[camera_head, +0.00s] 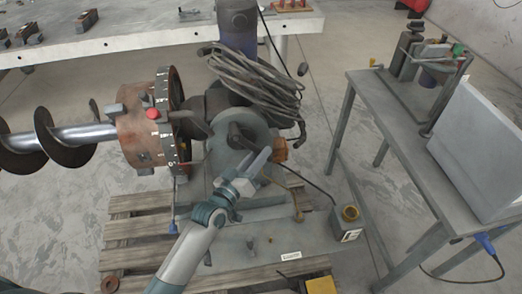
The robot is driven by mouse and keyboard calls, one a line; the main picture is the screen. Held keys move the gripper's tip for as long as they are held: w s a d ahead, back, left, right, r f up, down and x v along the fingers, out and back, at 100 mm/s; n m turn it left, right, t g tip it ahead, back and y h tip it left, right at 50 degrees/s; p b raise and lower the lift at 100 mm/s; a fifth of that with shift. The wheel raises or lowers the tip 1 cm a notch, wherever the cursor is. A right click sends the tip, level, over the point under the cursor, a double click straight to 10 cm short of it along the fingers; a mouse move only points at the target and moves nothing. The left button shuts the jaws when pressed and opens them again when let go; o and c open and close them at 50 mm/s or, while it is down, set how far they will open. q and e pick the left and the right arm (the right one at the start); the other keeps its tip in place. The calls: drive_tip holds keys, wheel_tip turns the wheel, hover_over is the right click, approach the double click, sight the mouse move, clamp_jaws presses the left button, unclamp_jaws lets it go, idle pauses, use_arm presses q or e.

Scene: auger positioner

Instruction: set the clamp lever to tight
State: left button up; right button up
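The auger positioner is a grey machine with a round, rust-brown indexing head (140,128) at its left, carrying a marked ring and a red knob (153,113). A steel auger (75,138) sticks out of the head to the left. No lever is clearly marked as the clamp lever; a bent brass-coloured rod (298,205) stands at the machine's right side. My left gripper (262,163) is in front of the grey round housing (232,130), near its lower right. Its fingers overlap the housing, so opening and contact are unclear. My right gripper is out of view.
The machine stands on a wooden pallet (128,231) with a grey base plate. A coil of dark cable (252,82) hangs over its top. A small box with a yellow ring (347,225) sits at right. A metal table (398,140) stands further right, a long workbench (140,29) behind.

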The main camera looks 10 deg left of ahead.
use_arm(q)
drive_tip(key=shift+w+d, duration=0.2)
drive_tip(key=shift+w, duration=0.45)
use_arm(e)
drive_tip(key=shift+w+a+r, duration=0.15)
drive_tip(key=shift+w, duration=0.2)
use_arm(q)
drive_tip(key=shift+c, duration=0.3)
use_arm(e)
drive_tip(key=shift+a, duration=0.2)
use_arm(q)
clamp_jaws()
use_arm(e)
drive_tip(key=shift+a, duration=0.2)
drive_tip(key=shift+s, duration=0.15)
